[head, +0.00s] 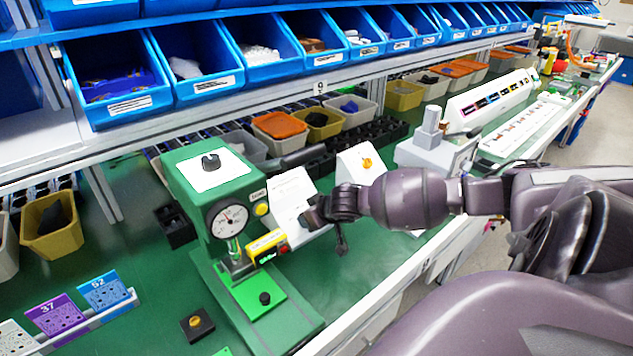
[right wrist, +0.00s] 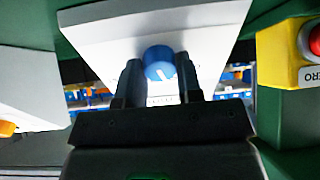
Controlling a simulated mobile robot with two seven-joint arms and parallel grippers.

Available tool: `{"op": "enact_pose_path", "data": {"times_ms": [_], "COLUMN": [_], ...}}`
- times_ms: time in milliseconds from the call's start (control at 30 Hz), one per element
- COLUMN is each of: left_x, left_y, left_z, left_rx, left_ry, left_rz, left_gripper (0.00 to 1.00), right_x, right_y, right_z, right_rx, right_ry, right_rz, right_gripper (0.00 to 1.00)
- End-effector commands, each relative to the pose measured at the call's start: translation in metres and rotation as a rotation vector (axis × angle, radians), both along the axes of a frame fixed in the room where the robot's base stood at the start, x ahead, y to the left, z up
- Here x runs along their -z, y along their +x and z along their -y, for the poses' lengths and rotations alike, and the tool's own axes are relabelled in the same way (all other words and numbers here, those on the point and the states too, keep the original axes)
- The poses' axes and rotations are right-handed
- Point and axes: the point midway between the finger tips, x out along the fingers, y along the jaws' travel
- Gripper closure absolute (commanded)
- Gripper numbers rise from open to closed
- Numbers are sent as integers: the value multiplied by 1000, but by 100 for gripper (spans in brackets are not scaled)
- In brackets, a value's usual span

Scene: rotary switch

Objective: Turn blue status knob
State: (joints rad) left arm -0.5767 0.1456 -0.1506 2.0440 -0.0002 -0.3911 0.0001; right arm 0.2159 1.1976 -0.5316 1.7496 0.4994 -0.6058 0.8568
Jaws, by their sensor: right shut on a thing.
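The blue knob (right wrist: 160,65) sits on a white sloped panel (right wrist: 100,30) in the right wrist view, with a white pointer line on its face. The same white panel (head: 289,190) is in the middle of the head view, beside the green press. My right gripper (head: 308,214) reaches it from the right and hides the knob there. In the wrist view the fingers of this gripper (right wrist: 160,85) stand on both sides of the knob and are shut on it. My left gripper is in neither view.
The green press (head: 218,190) with a dial gauge stands left of the panel. Its yellow box (head: 267,245) with a red button (right wrist: 315,40) is close to my right gripper. Another white panel with an orange knob (head: 367,163) stands behind my arm. Blue bins (head: 200,70) line the shelf above.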

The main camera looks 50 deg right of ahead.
Motion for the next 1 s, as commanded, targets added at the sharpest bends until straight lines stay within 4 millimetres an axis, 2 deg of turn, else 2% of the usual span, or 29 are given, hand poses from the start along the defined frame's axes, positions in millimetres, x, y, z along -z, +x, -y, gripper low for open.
{"op": "enact_pose_path", "data": {"times_ms": [33,433,700,1000], "left_x": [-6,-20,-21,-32], "left_y": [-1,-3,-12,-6], "left_z": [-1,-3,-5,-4], "left_rx": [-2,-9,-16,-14], "left_ry": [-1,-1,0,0], "left_rz": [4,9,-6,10], "left_gripper": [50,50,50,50], "right_x": [-6,-4,-2,0], "right_y": [1,1,0,0], "right_z": [-1,-1,-1,-2], "right_rx": [-19,-268,-441,-568], "right_ry": [-14,-221,-367,-471], "right_rz": [4,-22,-40,-53], "right_gripper": [91,91,91,91]}}
